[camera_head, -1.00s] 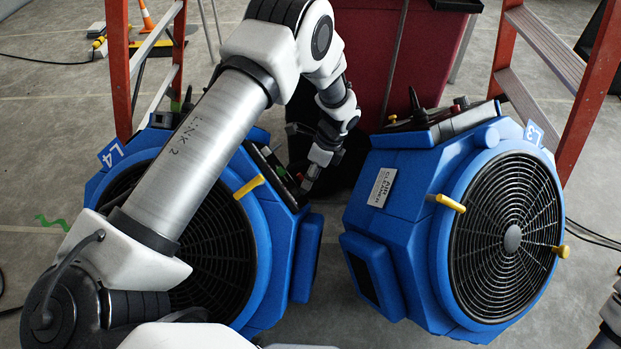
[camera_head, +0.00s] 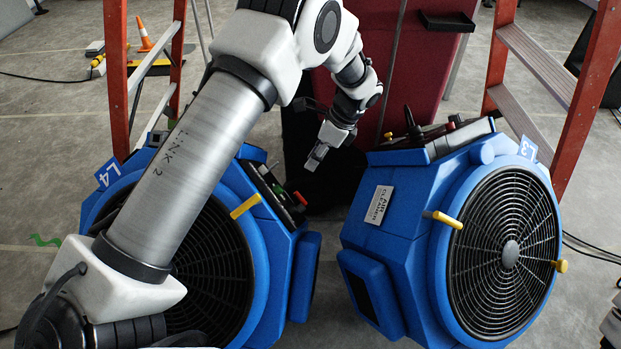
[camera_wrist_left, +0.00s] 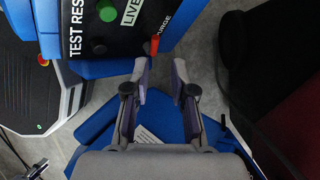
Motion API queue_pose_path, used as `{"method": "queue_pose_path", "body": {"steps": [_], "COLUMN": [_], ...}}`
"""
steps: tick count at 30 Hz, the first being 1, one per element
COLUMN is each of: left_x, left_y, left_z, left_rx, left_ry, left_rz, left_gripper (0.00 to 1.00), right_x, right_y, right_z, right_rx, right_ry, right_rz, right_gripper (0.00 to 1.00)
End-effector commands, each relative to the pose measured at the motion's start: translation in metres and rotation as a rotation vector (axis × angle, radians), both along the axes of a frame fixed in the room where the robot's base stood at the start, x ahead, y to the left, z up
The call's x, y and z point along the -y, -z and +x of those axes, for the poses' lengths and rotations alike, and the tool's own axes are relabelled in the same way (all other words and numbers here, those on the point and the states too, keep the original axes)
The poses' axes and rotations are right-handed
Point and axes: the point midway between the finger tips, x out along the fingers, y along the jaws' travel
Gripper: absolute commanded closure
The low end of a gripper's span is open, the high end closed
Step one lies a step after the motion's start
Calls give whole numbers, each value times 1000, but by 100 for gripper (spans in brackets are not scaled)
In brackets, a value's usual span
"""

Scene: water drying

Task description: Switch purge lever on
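The blue air cleaner L4 (camera_head: 262,262) stands left of centre, with a dark control panel on its top right edge. In the left wrist view its panel carries a small red lever (camera_wrist_left: 154,46) beside the word PURGE, a green knob (camera_wrist_left: 107,12) and a LIVE label. Which way the lever is set is too small to tell. My left gripper (camera_head: 316,160) is above and right of this panel, apart from it. In the wrist view its fingers (camera_wrist_left: 159,72) are open and empty, with the lever beyond the gap. My right gripper is out of view.
A second blue air cleaner, L3 (camera_head: 400,255), stands to the right with its own panel. Orange ladders (camera_head: 117,80) stand at left and right, and a dark red bin (camera_head: 385,50) behind. A narrow strip of floor lies between the cleaners.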

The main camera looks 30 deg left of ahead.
Motion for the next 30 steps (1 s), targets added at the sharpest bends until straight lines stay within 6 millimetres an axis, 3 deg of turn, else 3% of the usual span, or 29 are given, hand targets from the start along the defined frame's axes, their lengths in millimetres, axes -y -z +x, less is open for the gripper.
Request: {"method": "queue_pose_path", "body": {"steps": [3, 7, 18, 29, 30], "left_x": [10, 30, -10, -22, -22], "left_y": [18, 55, 105, 114, 114], "left_z": [0, -14, -32, -36, -36], "left_rx": [-46, -114, -124, -121, -121], "left_ry": [79, 180, 178, 180, 179], "left_rz": [286, 336, 330, 331, 331], "left_gripper": [75, 75, 75, 75, 79], "right_x": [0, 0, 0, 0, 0], "right_y": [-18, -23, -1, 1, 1], "right_z": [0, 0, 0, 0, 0], "right_rx": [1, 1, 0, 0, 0], "right_ry": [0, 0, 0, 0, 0], "right_rz": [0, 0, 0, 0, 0], "right_gripper": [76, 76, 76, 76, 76]}}
